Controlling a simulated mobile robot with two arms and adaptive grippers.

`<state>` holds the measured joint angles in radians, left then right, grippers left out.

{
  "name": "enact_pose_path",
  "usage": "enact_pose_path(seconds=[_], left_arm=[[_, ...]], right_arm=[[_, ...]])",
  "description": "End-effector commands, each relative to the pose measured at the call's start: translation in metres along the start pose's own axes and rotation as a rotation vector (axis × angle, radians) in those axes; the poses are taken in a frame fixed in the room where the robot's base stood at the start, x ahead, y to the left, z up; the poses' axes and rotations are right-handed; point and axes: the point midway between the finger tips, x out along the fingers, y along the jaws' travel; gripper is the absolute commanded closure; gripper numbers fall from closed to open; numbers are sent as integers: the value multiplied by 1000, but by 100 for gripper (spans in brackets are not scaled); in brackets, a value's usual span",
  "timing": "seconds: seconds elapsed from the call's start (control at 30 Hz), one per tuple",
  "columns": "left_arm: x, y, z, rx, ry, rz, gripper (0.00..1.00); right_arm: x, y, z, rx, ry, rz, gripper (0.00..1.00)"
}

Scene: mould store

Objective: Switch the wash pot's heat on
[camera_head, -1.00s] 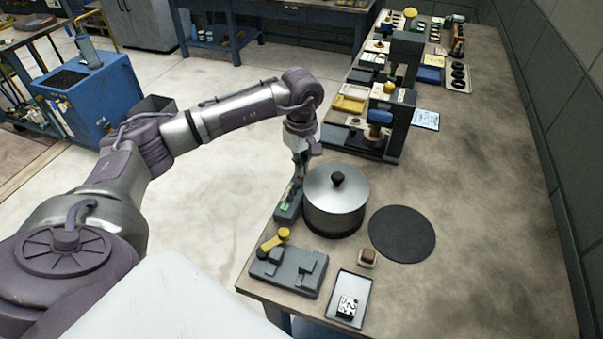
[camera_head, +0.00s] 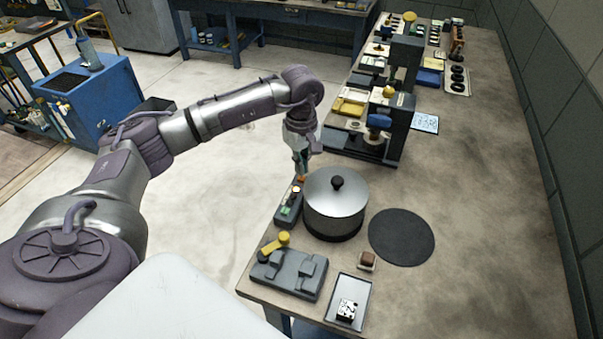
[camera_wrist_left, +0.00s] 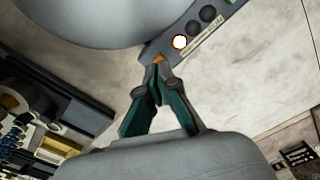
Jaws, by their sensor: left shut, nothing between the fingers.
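The wash pot (camera_head: 336,210) is a steel pot with a flat lid and black knob, upright on the bench. A grey control box (camera_head: 287,211) stands against its left side. On the box an orange switch part (camera_wrist_left: 158,59) shows beside a bright glowing lamp (camera_wrist_left: 180,42) and two dark round knobs (camera_wrist_left: 208,14). My left gripper (camera_head: 301,170) is shut and empty, pointing down at the box's far end. In the left wrist view its fingertips (camera_wrist_left: 154,80) are close to the orange part; I cannot tell whether they touch. My right gripper is not in view.
A round black mat (camera_head: 402,237) lies right of the pot. In front are a grey fixture (camera_head: 288,273) with a yellow handle, a small brown block (camera_head: 367,259) and a dark tray (camera_head: 340,312). A dark press (camera_head: 393,130) stands behind. The bench's right side is clear.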

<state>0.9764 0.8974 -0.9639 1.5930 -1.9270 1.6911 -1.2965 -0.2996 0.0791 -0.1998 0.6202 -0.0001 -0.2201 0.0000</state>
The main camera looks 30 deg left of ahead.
Motion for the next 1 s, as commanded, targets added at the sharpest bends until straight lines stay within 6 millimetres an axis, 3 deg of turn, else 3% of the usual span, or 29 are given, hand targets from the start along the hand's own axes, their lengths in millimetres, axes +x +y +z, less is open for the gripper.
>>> enact_pose_path(seconds=[0.8, 1.0], left_arm=[[-69, 0, 0, -1, 1, 0, 100], [-76, 0, 0, -1, 1, 0, 100]], right_arm=[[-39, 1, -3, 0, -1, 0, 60], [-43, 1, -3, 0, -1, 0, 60]])
